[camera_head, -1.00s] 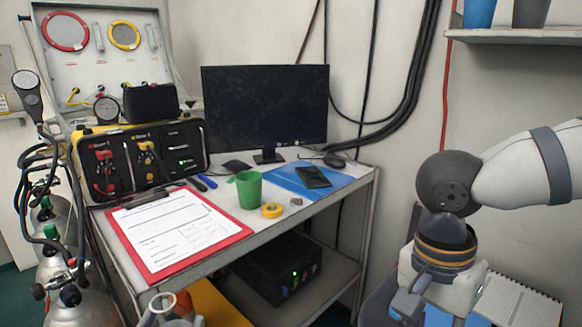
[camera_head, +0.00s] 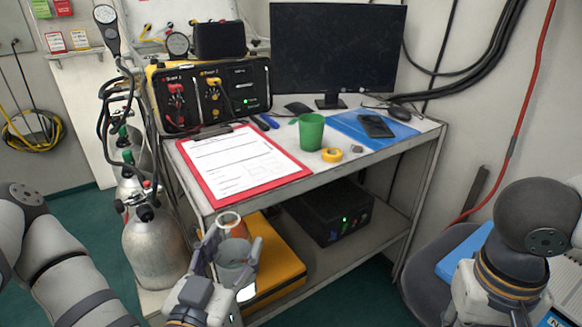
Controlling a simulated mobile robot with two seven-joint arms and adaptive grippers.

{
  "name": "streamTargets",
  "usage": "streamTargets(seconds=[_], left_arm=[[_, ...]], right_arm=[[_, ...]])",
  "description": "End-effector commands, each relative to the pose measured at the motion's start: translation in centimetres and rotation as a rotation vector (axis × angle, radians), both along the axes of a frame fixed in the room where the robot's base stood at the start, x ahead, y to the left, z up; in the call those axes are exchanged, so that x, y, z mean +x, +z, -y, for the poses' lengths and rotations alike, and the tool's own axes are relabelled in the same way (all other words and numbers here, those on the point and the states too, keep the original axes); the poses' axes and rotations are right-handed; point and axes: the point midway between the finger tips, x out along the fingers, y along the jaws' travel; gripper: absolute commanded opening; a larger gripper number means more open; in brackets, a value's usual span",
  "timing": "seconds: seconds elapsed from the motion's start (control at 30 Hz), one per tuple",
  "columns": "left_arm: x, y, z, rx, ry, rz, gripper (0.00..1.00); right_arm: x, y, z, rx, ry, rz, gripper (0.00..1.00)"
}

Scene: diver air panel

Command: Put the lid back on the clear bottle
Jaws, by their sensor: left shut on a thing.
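My left gripper (camera_head: 225,277) is low in the head view, in front of the cart. It is shut on a clear, see-through vessel, which looks like the clear bottle (camera_head: 231,251). The bottle stands roughly upright with its round mouth (camera_head: 229,222) uppermost and no lid visible on it. The fingers hold its sides; its lower part is hidden by the gripper. I cannot make out the lid for certain. My right arm is at the lower right; its wrist shows, but its fingers are outside the frame.
The cart top (camera_head: 292,193) carries a red clipboard (camera_head: 243,165), a green cup (camera_head: 311,132), yellow tape (camera_head: 332,155), a small grey piece (camera_head: 357,148), a blue mat (camera_head: 352,125), a monitor (camera_head: 338,55) and an air panel (camera_head: 212,95). Gas cylinders (camera_head: 152,245) stand left. A yellow case (camera_head: 275,262) lies below.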

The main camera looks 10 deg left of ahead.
Motion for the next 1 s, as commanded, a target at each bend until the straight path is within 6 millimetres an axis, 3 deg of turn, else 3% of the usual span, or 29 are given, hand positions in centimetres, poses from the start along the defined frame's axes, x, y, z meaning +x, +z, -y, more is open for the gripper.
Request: streamTargets(seconds=[0.17,0.6,0.77,1.0], left_arm=[[-0.2,-0.1,1.7,0.001,-0.091,0.004,0.01],[-1.5,-1.4,11.1,0.002,-0.608,0.005,0.01],[-1.7,-1.7,12.5,0.001,-0.688,0.003,0.01],[-1.7,-1.7,12.7,-0.001,-0.699,0.002,0.01]], right_arm=[[0.0,0.0,0.0,0.000,-0.001,0.000,0.21],[0.0,0.0,0.0,0.000,-0.001,0.000,0.21],[0.0,0.0,0.0,0.000,-0.001,0.000,0.21],[0.0,0.0,0.0,0.000,-0.001,0.000,0.21]])
